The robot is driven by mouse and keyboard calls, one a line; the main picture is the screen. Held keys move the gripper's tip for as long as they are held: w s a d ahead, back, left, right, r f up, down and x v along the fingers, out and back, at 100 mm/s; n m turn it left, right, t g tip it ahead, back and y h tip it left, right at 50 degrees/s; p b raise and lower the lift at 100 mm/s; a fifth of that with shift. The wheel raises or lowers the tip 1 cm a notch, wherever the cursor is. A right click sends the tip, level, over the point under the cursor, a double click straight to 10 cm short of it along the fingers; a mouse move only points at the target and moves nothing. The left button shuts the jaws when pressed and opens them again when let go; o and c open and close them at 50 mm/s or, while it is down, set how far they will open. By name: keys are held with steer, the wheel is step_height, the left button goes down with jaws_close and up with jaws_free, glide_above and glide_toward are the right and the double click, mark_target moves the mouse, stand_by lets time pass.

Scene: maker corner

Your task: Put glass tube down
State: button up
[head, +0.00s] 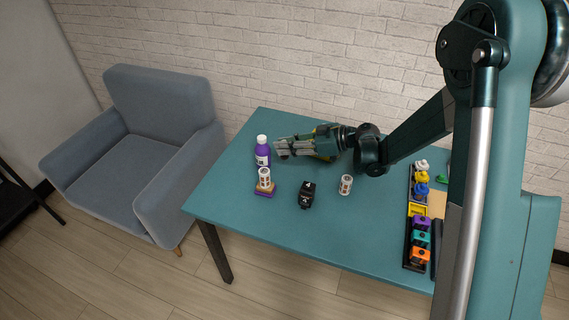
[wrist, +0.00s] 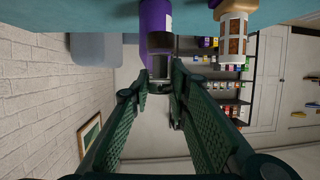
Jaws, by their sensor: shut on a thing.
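My gripper (head: 284,149) is above the far left part of the teal table, close to the purple bottle (head: 263,152). In the wrist view its fingers (wrist: 161,82) are closed in on a small clear or greyish piece (wrist: 160,66), which looks like the glass tube. Its full shape is hard to make out, and it is tiny in the head view. The purple bottle also shows in the wrist view (wrist: 154,18), just beyond the fingertips; I cannot tell whether the held piece touches it.
A patterned white cylinder (head: 264,174) stands on a wood-and-purple base. A black block (head: 306,195) and another white cylinder (head: 346,184) stand nearby. A rack of coloured pieces (head: 420,240) is at the right. The table's front middle is clear. A grey armchair (head: 140,150) stands left.

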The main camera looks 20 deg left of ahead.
steer(key=shift+f+b, duration=0.4)
steer(key=shift+f, duration=1.6)
steer(key=shift+f+b, duration=0.5)
steer(key=shift+f, duration=1.4)
steer(key=o, duration=0.8)
steer(key=shift+f, duration=0.1)
steer(key=shift+o, duration=0.6)
steer(key=p+v, duration=0.2)
steer(key=v, duration=1)
